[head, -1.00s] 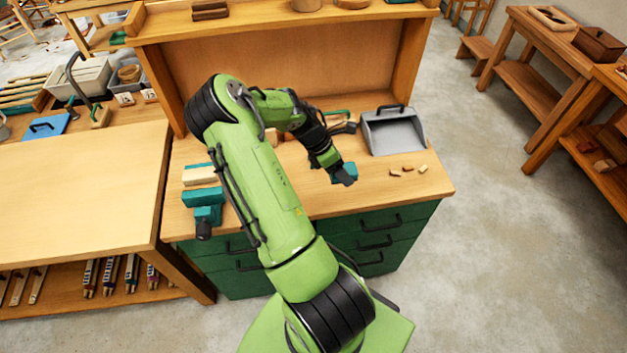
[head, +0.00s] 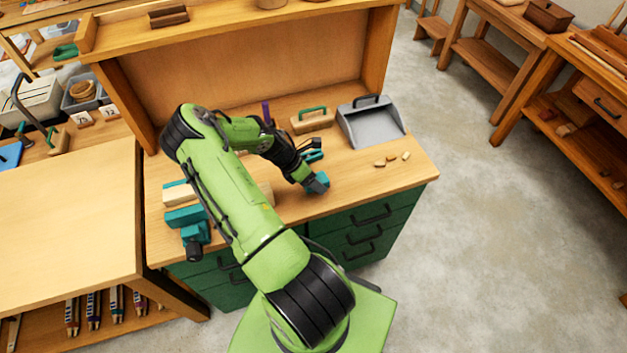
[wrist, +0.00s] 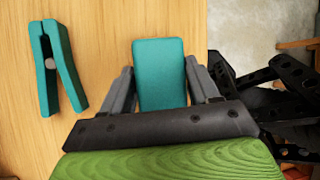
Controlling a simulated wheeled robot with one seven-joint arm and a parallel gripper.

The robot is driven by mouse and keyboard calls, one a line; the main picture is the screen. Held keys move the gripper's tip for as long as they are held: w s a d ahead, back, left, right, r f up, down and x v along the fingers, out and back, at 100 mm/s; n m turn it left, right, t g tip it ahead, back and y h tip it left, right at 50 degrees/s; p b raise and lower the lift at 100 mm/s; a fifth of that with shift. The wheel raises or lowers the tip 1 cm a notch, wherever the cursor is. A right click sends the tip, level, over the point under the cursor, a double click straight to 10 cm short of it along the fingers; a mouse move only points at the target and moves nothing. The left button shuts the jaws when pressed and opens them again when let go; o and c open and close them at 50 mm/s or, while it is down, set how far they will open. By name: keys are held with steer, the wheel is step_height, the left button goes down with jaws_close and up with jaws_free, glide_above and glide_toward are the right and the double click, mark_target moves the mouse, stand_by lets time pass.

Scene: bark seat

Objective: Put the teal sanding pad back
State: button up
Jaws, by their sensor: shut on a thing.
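The teal sanding pad (wrist: 160,62) sits between the two fingers of my gripper (wrist: 159,90) in the wrist view, its flat teal face showing. My gripper (head: 316,184) is shut on it over the front right part of the workbench (head: 345,175). In the head view the pad is small and partly hidden by the fingers. I cannot tell whether it touches the bench top.
A teal spring clamp (wrist: 60,70) lies left of the pad. A teal vise (head: 190,220) is at the bench's left front.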

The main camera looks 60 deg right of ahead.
steer(key=shift+f, duration=0.1)
steer(key=shift+f+b, duration=0.35)
steer(key=shift+f, duration=0.15)
steer(key=o, duration=1.4)
steer(key=shift+a, duration=0.2)
steer(key=shift+w+r, duration=0.1)
